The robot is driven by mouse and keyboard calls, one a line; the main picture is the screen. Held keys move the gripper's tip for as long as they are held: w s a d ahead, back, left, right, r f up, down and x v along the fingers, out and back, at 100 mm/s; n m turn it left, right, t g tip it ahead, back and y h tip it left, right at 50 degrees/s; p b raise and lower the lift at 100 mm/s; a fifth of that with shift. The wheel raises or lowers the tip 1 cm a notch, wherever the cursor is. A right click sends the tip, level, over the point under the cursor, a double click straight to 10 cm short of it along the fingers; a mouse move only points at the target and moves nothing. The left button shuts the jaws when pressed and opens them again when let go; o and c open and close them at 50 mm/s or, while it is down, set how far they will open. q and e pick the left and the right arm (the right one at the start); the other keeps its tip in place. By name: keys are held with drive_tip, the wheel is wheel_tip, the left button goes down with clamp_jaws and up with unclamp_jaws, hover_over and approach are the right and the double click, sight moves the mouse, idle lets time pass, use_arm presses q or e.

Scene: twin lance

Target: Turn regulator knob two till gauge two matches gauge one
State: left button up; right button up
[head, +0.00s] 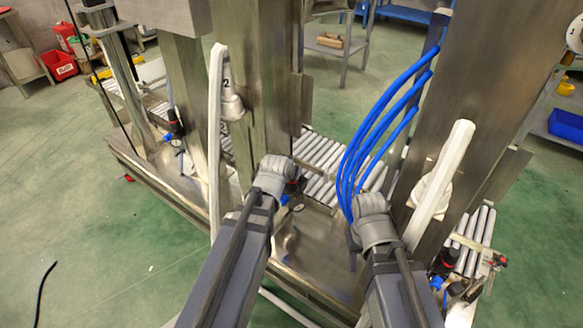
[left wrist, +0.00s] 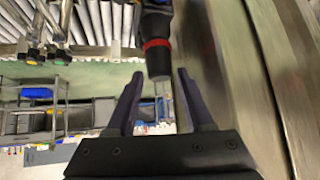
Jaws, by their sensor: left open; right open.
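In the left wrist view a black regulator knob (left wrist: 158,58) with a red ring points toward my left gripper (left wrist: 160,76). That gripper is open, one finger on each side of the knob's end, with gaps showing; I cannot tell the depth. In the head view my left wrist hides most of this gripper, and part of a black and red regulator (head: 297,184) shows just beyond it. A small pale gauge dial (head: 298,206) sits there, too small to read. My right gripper (head: 354,242) is open, partly hidden by its wrist. I cannot tell which gauge is one or two.
A label "2" marks a white fitting (head: 229,97), and a "1" plate (head: 575,36) is at top right. Other regulators stand at left (head: 175,124) and right (head: 446,262). Blue hoses (head: 375,125) hang by my right wrist. Metal posts and roller conveyors (head: 320,160) crowd the middle.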

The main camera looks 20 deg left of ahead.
use_arm(q)
drive_tip(key=p+v, duration=0.2)
drive_tip(key=v, duration=0.3)
drive_tip(key=shift+p, duration=0.3)
use_arm(e)
wheel_tip(320, 180, up, 4)
drive_tip(key=shift+f, duration=0.2)
use_arm(q)
drive_tip(key=shift+s, duration=0.1)
use_arm(e)
drive_tip(key=shift+s, duration=0.15)
